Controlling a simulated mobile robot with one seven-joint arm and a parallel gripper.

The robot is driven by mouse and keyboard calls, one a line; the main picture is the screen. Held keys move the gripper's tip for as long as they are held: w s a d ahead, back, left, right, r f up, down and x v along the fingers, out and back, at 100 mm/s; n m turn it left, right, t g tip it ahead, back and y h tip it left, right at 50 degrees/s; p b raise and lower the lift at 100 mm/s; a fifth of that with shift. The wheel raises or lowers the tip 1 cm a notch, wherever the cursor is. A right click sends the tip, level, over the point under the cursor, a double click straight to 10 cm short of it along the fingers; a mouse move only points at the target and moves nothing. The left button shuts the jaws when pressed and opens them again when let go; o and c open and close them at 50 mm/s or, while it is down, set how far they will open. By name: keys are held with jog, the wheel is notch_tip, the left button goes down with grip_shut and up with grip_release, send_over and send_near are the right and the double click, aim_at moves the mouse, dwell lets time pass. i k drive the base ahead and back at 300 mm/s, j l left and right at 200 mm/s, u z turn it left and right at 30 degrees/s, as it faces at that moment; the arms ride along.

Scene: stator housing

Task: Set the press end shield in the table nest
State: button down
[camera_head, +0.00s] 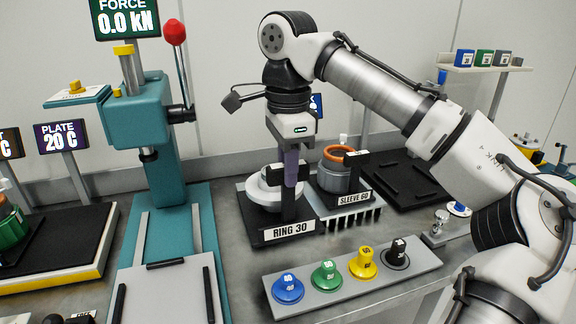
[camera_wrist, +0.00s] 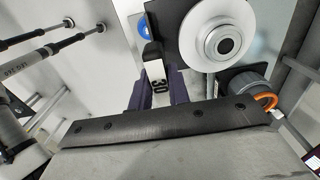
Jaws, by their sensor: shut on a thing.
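A pale round flanged part with a central hub, which looks like the end shield, sits at the RING 30 station (camera_head: 263,197); the wrist view shows it as a white disc (camera_wrist: 213,42). My gripper (camera_head: 291,172) points down just right of it. Its purple fingers (camera_wrist: 160,92) are shut on a black upright piece (camera_head: 289,205) marked 30 (camera_wrist: 157,72). The disc is beside the fingers, and whether it is joined to the held piece cannot be told. The press table (camera_head: 165,292) is a bare grey plate with black rails; I cannot tell which part is the nest.
The teal press (camera_head: 152,130) stands left, reading 0.0 kN. The SLEEVE 60 station (camera_head: 345,199) with an orange-topped sleeve (camera_head: 338,170) is close on the right. A grey strip (camera_head: 312,302) with coloured knobs lies in front. A black tray (camera_head: 400,184) lies beyond the sleeve.

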aim_at(166, 304)
jog(key=k, duration=1.4)
